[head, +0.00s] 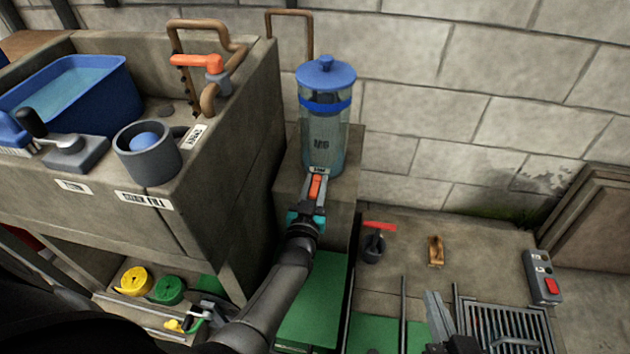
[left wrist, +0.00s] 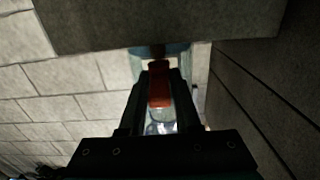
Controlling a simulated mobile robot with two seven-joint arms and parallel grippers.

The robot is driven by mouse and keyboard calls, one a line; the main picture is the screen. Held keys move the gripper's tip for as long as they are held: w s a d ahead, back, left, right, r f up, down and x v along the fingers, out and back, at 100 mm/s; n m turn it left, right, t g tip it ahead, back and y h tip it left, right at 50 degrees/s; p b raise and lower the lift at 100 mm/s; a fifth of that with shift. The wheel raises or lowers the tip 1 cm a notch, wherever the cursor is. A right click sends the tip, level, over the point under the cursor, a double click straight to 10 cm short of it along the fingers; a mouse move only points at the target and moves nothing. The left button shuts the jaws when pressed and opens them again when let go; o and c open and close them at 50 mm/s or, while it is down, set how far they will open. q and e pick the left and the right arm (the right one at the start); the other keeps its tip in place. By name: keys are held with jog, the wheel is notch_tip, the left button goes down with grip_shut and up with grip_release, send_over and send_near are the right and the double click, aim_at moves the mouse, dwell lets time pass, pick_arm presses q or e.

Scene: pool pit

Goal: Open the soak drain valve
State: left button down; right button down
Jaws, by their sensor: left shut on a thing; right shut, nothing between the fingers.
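A clear tank (head: 325,135) with a blue lid stands on a stone block, with a small label low on its front. An orange-red handle (head: 315,187) is just below that label. My left gripper (head: 314,192) is shut on this handle. In the left wrist view the handle (left wrist: 158,85) lies lengthwise between both fingers. I cannot read the label well enough to tell which valve it is. My right gripper (head: 436,308) is shut and empty, low in the head view, near the floor grate.
An orange lever (head: 198,62) sits on copper pipe at the stone basin. A red-handled fitting (head: 374,242) stands on the floor ledge, beside a small wooden piece (head: 435,250). A grate (head: 508,325) and a grey box with a red button (head: 543,277) are at right.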

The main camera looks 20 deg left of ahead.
pick_arm(q)
jog(key=shift+y, duration=0.3)
jog(key=c, duration=0.7)
grip_release()
jog(key=shift+s, duration=0.15)
pick_arm(e)
jog(key=shift+d+f, duration=0.1)
pick_arm(q)
jog(key=shift+p+v, duration=0.7)
jog(key=shift+v, duration=0.4)
jog(key=p+v, duration=0.1)
jog(key=v, duration=0.1)
jog(key=shift+s+d, duration=0.15)
jog(key=shift+s, duration=0.2)
jog(key=p, duration=0.4)
send_near(313, 197)
jog(key=shift+s+d, duration=0.1)
jog(key=shift+s, duration=0.55)
pick_arm(e)
jog(key=s+d+f+g+h, duration=0.3)
jog(key=s+d+g+h, duration=0.1)
jog(key=d+g, duration=0.4)
jog(key=shift+s+d+m, duration=0.25)
jog(key=shift+s+m, duration=0.05)
jog(key=shift+s, duration=0.55)
jog(key=shift+f, duration=0.1)
